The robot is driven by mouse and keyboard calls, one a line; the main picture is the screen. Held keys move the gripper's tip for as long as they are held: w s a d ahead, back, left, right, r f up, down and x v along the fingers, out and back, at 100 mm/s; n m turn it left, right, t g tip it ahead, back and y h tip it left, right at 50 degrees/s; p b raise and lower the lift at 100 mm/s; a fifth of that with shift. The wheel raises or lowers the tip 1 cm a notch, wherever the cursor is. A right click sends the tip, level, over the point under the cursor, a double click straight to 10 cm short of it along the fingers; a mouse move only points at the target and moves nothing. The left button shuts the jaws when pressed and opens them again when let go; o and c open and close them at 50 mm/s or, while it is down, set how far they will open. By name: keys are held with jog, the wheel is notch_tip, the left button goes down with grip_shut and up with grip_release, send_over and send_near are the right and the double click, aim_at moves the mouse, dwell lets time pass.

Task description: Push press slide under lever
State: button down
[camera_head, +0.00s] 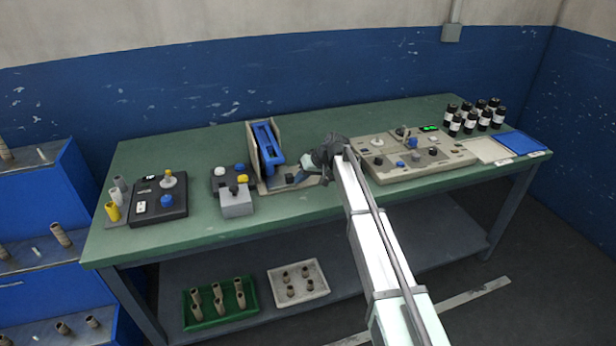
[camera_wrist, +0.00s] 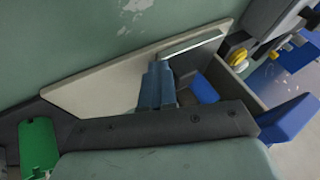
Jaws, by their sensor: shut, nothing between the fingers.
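The press has an upright beige frame (camera_head: 253,150) with a blue lever (camera_head: 268,145) along its inner side, on a flat beige base. A small dark block (camera_head: 290,179), possibly the press slide, sits on the base just left of my fingertips. My gripper (camera_head: 300,176) is shut and empty, low over the right part of the base. In the wrist view my closed fingers (camera_wrist: 158,66) point at the beige base plate (camera_wrist: 100,88), by a metal strip (camera_wrist: 193,43). A blue part (camera_wrist: 203,91) shows right of the fingers. Contact with the slide cannot be told.
Left of the press is a grey box (camera_head: 236,204) with buttons, then a dark control panel (camera_head: 150,212). A large beige control panel (camera_head: 420,158) stands to the right. Dark bottles (camera_head: 470,122) and a blue tray (camera_head: 518,142) are farther right. The green table (camera_head: 200,155) is clear behind the panels.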

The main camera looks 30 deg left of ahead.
jog(key=shift+s+a, duration=0.25)
